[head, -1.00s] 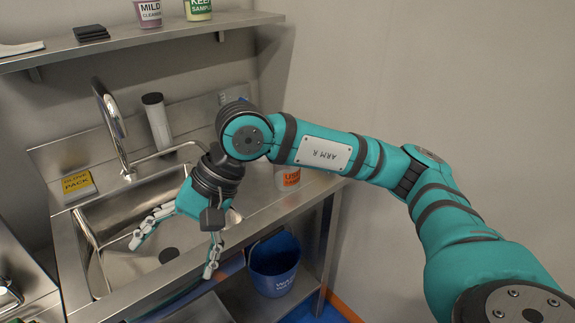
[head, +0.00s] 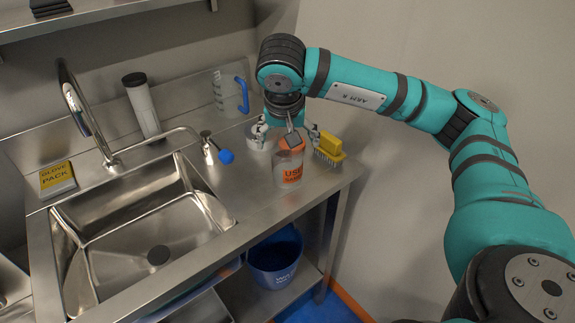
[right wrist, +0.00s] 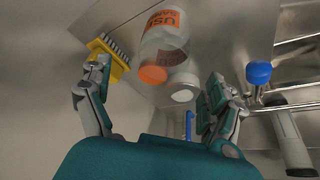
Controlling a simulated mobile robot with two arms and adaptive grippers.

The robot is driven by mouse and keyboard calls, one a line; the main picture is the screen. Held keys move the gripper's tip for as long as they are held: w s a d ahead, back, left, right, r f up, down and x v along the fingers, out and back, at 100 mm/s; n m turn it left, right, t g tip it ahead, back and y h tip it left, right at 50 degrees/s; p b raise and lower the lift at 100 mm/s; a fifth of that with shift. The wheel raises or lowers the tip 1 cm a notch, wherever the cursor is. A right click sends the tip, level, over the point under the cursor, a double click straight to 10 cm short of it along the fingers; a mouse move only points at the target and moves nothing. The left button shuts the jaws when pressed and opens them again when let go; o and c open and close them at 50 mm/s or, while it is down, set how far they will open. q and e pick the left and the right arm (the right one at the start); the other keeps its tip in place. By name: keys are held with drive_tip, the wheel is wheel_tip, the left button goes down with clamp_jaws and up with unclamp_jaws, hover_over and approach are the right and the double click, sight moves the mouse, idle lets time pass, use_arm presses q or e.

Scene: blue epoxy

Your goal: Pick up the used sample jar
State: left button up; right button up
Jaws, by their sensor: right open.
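The used sample jar (head: 289,168) is a clear jar with an orange label and orange lid. It stands upright on the steel counter near its right front edge. In the right wrist view the jar (right wrist: 165,40) shows ahead between the fingers, its orange lid nearest the camera. My right gripper (head: 287,134) is open and empty, above and just behind the jar in the head view. In the right wrist view the gripper's fingers (right wrist: 160,78) are spread wide either side of the lid. My left gripper is not in view.
A yellow brush (head: 328,149) stands close right of the jar, and a white container (head: 260,139) close behind it. A blue-handled jug (head: 230,92) is at the back. The sink (head: 150,235) and blue-tipped tap lever (head: 225,156) lie left. A blue bucket (head: 275,262) sits below.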

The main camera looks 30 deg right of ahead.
sight(289, 156)
drive_tip(key=x, duration=0.3)
drive_tip(key=shift+w+f, duration=0.2)
drive_tip(key=shift+f, duration=0.2)
drive_tip(key=shift+w+d+f, duration=0.1)
drive_tip(key=shift+f, duration=0.3)
drive_tip(key=p+x, duration=0.1)
drive_tip(key=x, duration=0.2)
drive_tip(key=shift+f, duration=0.3)
drive_tip(key=shift+w+f, duration=0.2)
drive_tip(key=shift+f, duration=0.1)
drive_tip(key=shift+c, duration=1.4)
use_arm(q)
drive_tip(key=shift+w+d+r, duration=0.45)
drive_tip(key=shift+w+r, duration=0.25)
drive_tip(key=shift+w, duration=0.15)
use_arm(e)
drive_tip(key=c, duration=1)
drive_tip(key=shift+r, duration=0.1)
